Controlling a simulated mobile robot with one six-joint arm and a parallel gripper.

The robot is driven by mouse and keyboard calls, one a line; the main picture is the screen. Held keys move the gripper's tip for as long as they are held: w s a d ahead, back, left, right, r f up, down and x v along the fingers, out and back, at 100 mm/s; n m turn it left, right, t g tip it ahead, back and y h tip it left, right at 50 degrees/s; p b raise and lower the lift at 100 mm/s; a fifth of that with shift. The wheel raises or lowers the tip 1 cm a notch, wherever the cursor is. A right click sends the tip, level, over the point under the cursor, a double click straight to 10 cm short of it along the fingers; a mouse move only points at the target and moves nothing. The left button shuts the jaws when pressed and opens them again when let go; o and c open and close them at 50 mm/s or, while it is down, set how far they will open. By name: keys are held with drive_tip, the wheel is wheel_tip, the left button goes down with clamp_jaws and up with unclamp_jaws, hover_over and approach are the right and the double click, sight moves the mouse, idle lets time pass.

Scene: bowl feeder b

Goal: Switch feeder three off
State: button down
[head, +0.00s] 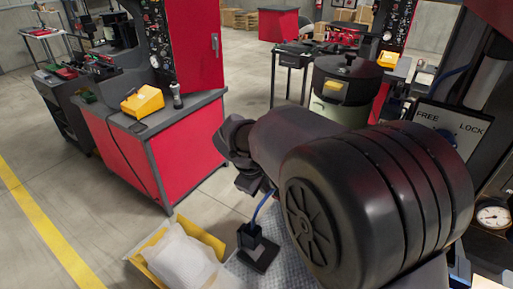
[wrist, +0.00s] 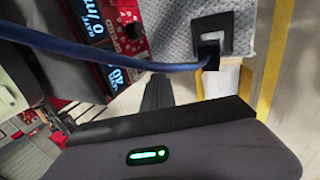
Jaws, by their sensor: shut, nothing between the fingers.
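In the wrist view, red control units with lit blue displays (wrist: 95,25) stand at the upper left. One display shows a rate reading of 0 and another shows 40. I cannot read a feeder number, and no switch can be made out clearly. My gripper (wrist: 158,92) shows as a dark finger pointing at the scene, shut and empty, apart from the units. Its grey body with a green light fills the bottom of that view. In the head view, my arm covers the middle right and the control units cannot be picked out.
A blue cable (wrist: 100,57) crosses in front of the units in the wrist view. A black block (head: 257,249) stands on a metal plate beside a yellow bin (head: 209,240). A FREE/LOCK panel (head: 433,117) is at right. A red cabinet (head: 178,150) stands left; floor between is clear.

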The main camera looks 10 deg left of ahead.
wheel_tip(320, 180, up, 16)
drive_tip(key=s+p, duration=0.1)
drive_tip(key=p, duration=0.4)
drive_tip(key=shift+s+a+p, duration=0.25)
drive_tip(key=shift+s+p, duration=0.05)
drive_tip(key=shift+p, duration=0.05)
